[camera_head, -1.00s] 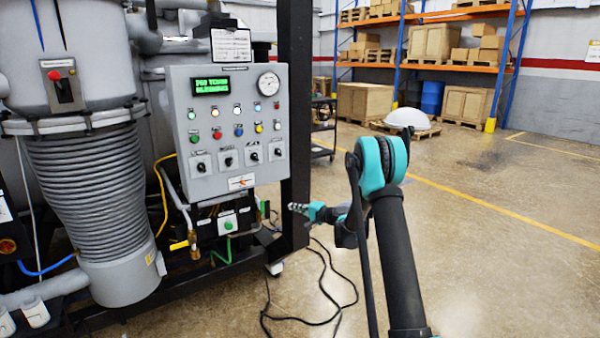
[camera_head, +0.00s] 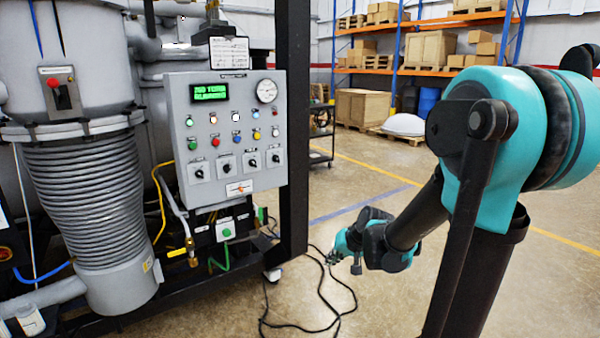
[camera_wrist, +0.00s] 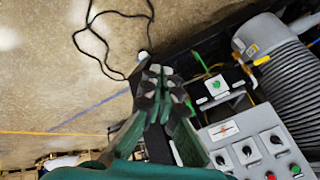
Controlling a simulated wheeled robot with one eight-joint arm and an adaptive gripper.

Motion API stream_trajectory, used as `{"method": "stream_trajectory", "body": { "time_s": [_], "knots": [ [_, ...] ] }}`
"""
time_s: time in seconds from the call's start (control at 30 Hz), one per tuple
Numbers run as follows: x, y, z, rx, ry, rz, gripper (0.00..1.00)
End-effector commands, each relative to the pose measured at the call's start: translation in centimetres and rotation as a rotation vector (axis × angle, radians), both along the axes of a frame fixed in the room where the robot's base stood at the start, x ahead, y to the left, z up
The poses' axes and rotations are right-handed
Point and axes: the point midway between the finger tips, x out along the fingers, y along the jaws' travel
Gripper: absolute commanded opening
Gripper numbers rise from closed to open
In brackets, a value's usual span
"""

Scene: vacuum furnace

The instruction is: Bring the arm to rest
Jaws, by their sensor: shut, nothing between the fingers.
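My gripper (camera_head: 330,257) hangs at the end of my teal and black arm, in front of and to the right of the furnace frame. In the wrist view its two fingers (camera_wrist: 160,80) are together and hold nothing. The gripper is apart from the control panel (camera_head: 226,130) and touches nothing that I can see. My arm is bent, with its large teal joint high at the right of the head view and the forearm slanting down and left.
The grey vacuum furnace (camera_head: 85,190) with its ribbed column stands at the left. A black upright post (camera_head: 293,130) borders the panel. Black cables (camera_head: 325,300) lie on the floor below the gripper. Shelving (camera_head: 425,65) with boxes stands far back.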

Motion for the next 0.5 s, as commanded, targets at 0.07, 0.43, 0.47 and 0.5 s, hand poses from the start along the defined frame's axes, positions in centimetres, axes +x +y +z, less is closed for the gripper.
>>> {"method": "stream_trajectory", "body": {
  "time_s": [0.07, 0.43, 0.47, 0.5],
  "knots": [
    [-3.4, -1.6, -0.7, -0.072, 0.016, 0.005, 0.0],
    [-15.7, -8.3, -4.4, -0.37, 0.09, 0.017, 0.0],
    [-16.3, -8.6, -4.6, -0.382, 0.094, 0.017, 0.0],
    [-16.8, -9.0, -4.8, -0.397, 0.098, 0.017, 0.0]
  ]
}}
